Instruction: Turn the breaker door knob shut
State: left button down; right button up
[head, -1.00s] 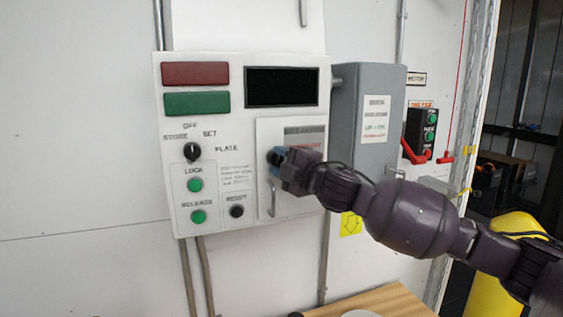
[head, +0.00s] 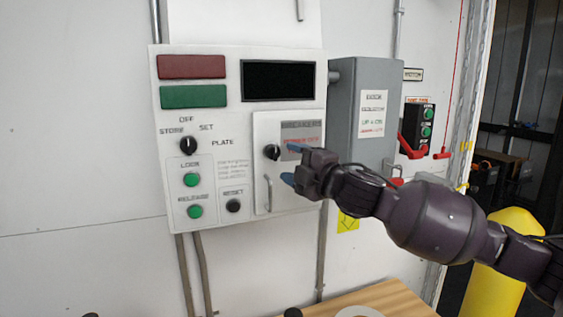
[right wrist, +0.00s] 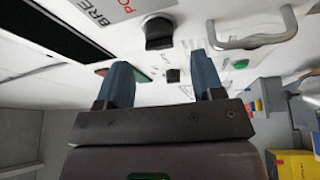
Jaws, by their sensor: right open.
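The breaker door (head: 262,133) is a white panel at the lower right of the control box, with a printed label. Its black knob (head: 271,152) is at the door's left side, above a grey pull handle (head: 268,193). I cannot tell which way the knob points. My right gripper (head: 292,164) is open and empty, just right of the knob and apart from it. In the right wrist view, the knob (right wrist: 159,32) is ahead of the gap between the blue fingers (right wrist: 163,72), and the handle (right wrist: 250,38) is at right. My left gripper is not in view.
The box (head: 235,213) also carries red and green plates, a dark screen, a selector knob (head: 188,145) and buttons. A grey cabinet (head: 345,140) stands to its right. A wooden surface (head: 380,300) is below, and a yellow post (head: 497,275) is at lower right.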

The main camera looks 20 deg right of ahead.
jog(key=b+v, duration=0.1)
jog(key=v, duration=0.5)
jog(key=shift+a, duration=0.15)
dwell(0.3)
jog(key=s+d+f+m+g+h, duration=0.15)
jog(key=f+m, duration=0.45)
jog(key=f, duration=0.8)
jog(key=s+f+m+h, duration=0.25)
jog(key=f+m, duration=0.35)
jog(key=f, duration=0.9)
jog(key=s+d+f+m+g+h, duration=0.1)
jog(key=s+f+m+g+h, duration=0.3)
jog(key=s+f, duration=1.9)
jog(key=m, duration=0.4)
jog(key=shift+s+d+g, duration=0.25)
jog(key=shift+g, duration=0.1)
jog(key=shift+f, duration=0.1)
